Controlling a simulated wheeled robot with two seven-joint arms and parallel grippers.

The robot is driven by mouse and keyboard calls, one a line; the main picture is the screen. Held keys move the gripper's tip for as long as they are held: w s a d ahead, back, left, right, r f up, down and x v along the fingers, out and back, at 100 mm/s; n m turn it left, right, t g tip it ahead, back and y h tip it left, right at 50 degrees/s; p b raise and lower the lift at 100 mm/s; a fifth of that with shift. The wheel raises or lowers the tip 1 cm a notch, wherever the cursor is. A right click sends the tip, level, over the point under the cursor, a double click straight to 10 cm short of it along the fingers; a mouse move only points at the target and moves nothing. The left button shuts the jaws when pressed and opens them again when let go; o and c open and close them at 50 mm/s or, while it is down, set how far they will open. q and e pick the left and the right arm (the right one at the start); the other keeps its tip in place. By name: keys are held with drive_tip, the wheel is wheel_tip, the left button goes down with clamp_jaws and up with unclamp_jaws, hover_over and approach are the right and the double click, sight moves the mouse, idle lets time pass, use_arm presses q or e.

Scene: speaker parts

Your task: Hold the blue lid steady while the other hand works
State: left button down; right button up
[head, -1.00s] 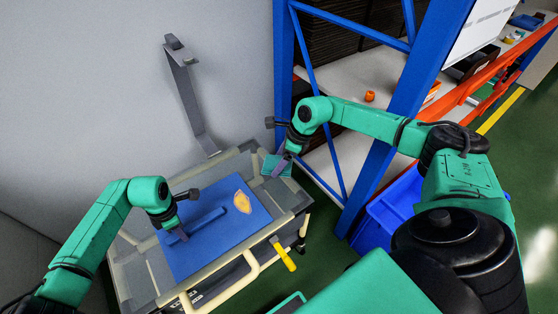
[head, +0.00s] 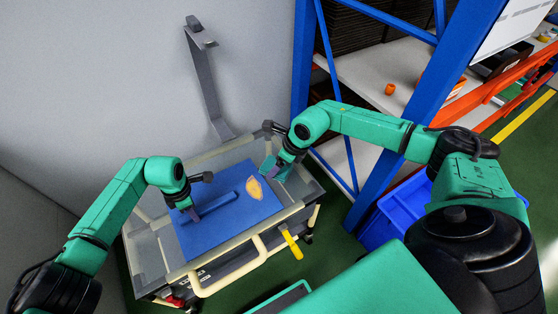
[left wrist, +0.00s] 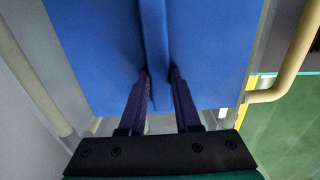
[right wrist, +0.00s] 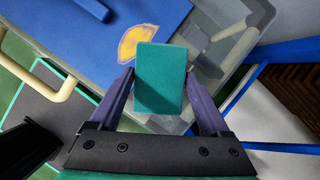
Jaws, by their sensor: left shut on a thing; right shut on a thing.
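The blue lid (head: 228,232) lies on the trolley, with a raised ridge (head: 212,206) along its middle and an orange patch (head: 254,189) near its far right edge. My left gripper (head: 193,213) is shut on the ridge; the left wrist view shows its purple fingers on both sides of the ridge (left wrist: 154,45). My right gripper (head: 271,171) is at the lid's far right corner, shut on a flat green block (right wrist: 160,78). In the right wrist view the block appears beside the orange patch and covers part of the lid's edge.
The trolley's cream handle (head: 232,274) runs along the front. A yellow-handled tool (head: 291,243) hangs at its right side. A blue rack post (head: 303,60) and a blue bin (head: 397,208) stand at the right. A grey bracket (head: 205,80) rises behind the trolley.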

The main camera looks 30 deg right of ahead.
sight(245, 184)
drive_tip(key=w+a+m+h, duration=0.1)
drive_tip(key=a+m+h, duration=0.1)
drive_tip(key=a+m, duration=0.55)
drive_tip(key=shift+n+t, duration=0.4)
drive_tip(key=shift+n, duration=0.15)
drive_tip(key=shift+a+f, duration=0.3)
drive_tip(key=shift+f, duration=0.6)
drive_tip(key=shift+a+f, duration=0.25)
drive_tip(key=shift+f, duration=0.7)
drive_tip(key=shift+a+f, duration=0.3)
drive_tip(key=shift+f, duration=0.6)
wheel_tip(245, 184, down, 2)
drive_tip(key=shift+f, duration=0.1)
drive_tip(key=shift+w+d, duration=0.1)
drive_tip(key=shift+d, duration=0.75)
drive_tip(key=shift+c, duration=0.7)
drive_tip(key=shift+d, duration=1.15)
drive_tip(key=shift+a, duration=1.75)
drive_tip(key=shift+w+a, duration=0.1)
drive_tip(key=shift+a, duration=0.2)
drive_tip(key=shift+w, duration=1.15)
drive_tip(key=shift+w+d, duration=0.15)
drive_tip(key=shift+d, duration=1.75)
drive_tip(key=shift+a, duration=1.95)
wheel_tip(245, 184, up, 8)
